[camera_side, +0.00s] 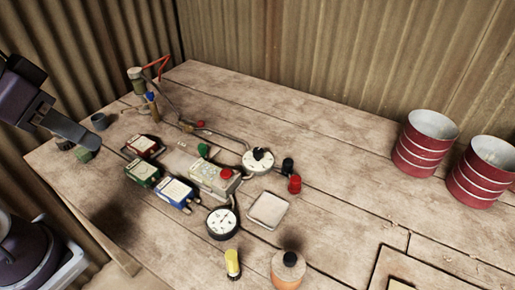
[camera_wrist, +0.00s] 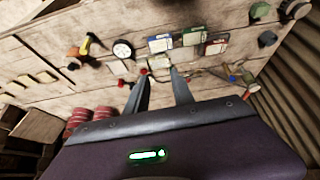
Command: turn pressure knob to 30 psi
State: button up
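The pressure knob (camera_side: 258,155), a black knob on a round white dial, sits on the workbench right of the middle in the side view. Its pointer and the dial marks are too small to read. A round white-faced gauge (camera_side: 222,222) with a dark rim lies nearer the front; it also shows in the wrist view (camera_wrist: 122,49). My gripper (camera_side: 85,140) is at the far left in the side view, raised and well away from the knob. In the wrist view its two fingers (camera_wrist: 160,75) are apart with nothing held. I cannot make out the knob clearly there.
A pale box with a red button (camera_side: 226,173) stands left of the knob. Red (camera_side: 295,185) and black (camera_side: 288,166) small cylinders stand right of it. Red, green and blue boxes lie to the left, with hoses behind. Red cans (camera_side: 425,145) stand far right.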

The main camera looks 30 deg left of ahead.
jog(key=o, duration=0.3)
jog(key=w+d+n, duration=0.1)
jog(key=w, duration=1)
jog(key=shift+d+g, duration=0.2)
jog(key=shift+g, duration=0.2)
jog(key=n+y, duration=0.1)
jog(key=n, duration=0.1)
send_over(258, 150)
jog(key=s, duration=0.3)
notch_tip(258, 150, down, 18)
jog(key=r, duration=0.1)
jog(key=shift+g, duration=0.3)
jog(key=x, duration=0.6)
jog(key=shift+d+f, duration=0.2)
jog(key=shift+d, duration=0.2)
jog(key=shift+w+f, duration=0.25)
jog(key=shift+f, duration=0.25)
grip_shut()
